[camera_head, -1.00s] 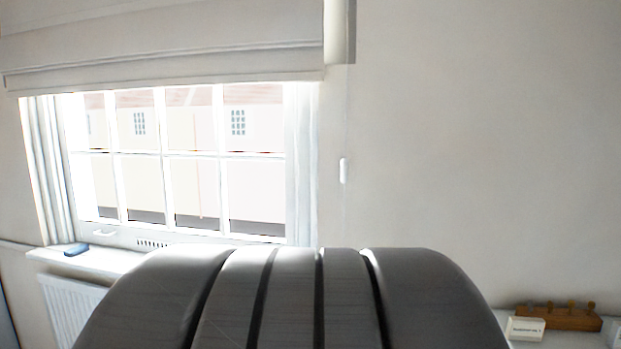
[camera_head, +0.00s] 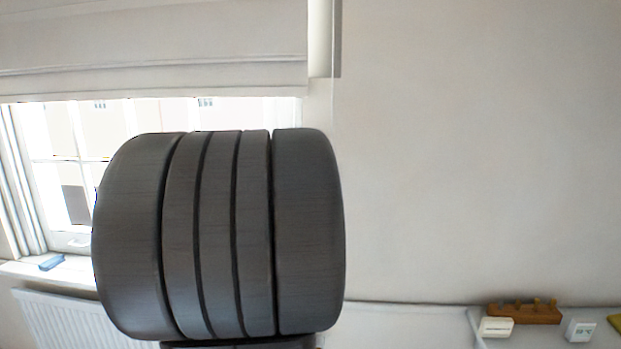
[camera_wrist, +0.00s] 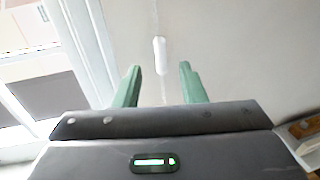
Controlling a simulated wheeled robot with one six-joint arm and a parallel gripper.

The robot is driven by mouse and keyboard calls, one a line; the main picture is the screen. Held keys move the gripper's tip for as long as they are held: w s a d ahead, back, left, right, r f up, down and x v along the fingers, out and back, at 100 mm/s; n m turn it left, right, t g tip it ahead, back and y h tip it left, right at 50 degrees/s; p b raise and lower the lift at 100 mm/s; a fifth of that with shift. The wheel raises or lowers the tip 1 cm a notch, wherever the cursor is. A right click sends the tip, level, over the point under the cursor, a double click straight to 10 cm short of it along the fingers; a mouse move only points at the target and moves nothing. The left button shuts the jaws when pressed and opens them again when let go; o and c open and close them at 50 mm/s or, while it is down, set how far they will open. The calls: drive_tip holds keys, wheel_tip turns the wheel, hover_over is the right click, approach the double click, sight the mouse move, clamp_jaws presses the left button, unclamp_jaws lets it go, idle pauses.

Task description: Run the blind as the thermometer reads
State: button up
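The pale fabric blind (camera_head: 150,50) hangs gathered in folds over the upper window in the head view. A small white cord pull (camera_wrist: 160,54) hangs on a thin cord against the wall in the wrist view. My gripper (camera_wrist: 160,69) is open, with one green finger either side of the pull's line. The pull shows between and above the fingertips, not gripped; its depth from them is hard to tell. In the head view my dark arm hides the pull and gripper. A small white thermometer (camera_head: 581,329) with a "°C" display stands at the lower right; its number is too small to read.
A white card block (camera_head: 496,327) and a wooden peg rack (camera_head: 523,313) are beside the thermometer. A yellow thing (camera_head: 615,322) shows at the right edge. A blue object (camera_head: 52,262) lies on the windowsill, above a radiator (camera_head: 55,318). The right wall is bare.

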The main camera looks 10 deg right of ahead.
drive_tip(key=p+x, duration=0.2)
drive_tip(key=x, duration=0.9)
drive_tip(key=shift+p, duration=0.35)
clamp_jaws()
